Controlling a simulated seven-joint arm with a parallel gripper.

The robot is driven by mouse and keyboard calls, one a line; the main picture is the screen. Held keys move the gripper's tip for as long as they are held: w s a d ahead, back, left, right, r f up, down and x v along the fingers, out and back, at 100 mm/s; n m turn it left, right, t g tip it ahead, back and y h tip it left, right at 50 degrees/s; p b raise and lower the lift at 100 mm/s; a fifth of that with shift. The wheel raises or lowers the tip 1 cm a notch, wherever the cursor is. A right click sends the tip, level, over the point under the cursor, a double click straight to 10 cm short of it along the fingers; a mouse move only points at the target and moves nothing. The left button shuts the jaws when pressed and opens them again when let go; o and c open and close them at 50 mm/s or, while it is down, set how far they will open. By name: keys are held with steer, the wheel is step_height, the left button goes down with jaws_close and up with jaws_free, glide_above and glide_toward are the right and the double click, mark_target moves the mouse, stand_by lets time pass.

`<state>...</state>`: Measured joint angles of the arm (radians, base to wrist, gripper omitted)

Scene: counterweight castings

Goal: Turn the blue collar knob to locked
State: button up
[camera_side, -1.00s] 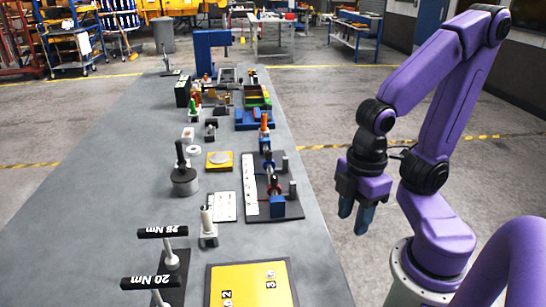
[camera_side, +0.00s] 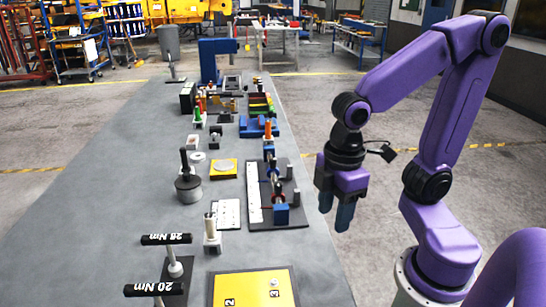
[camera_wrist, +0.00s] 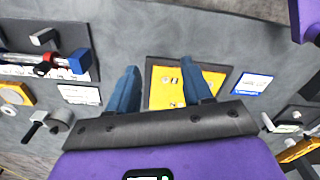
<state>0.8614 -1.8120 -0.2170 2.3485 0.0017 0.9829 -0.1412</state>
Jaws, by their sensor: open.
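A fixture on a dark plate (camera_side: 297,219) lies on the table near its right edge. It carries a rod with a red ring, a white strip and a blue block (camera_side: 281,213) at its near end. The fixture's blue block also shows at the left of the wrist view (camera_wrist: 79,61). Blue parts are small here; I cannot tell which is the collar knob or how it is turned. My gripper (camera_side: 335,218) is open and empty, right of the fixture and beyond the table edge in the side view. Its two blue fingers (camera_wrist: 158,80) show apart in the wrist view.
A yellow panel (camera_side: 252,288) lies at the near end. Black-handled tools marked 28 Nm (camera_side: 166,239) and 20 Nm (camera_side: 158,288) stand left of it. A black-knobbed round weight (camera_side: 189,190) and a yellow plate (camera_side: 223,169) sit left of the fixture. The table's left side is clear.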

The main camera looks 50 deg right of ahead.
steer(key=w+r, duration=0.3)
steer(key=w, duration=0.7)
step_height(320, 180, up, 6)
glide_above(273, 159)
steer(key=shift+m, duration=0.3)
step_height(273, 159, down, 17)
steer(key=shift+a+f, duration=0.1)
steer(key=shift+f, duration=0.1)
jaws_close()
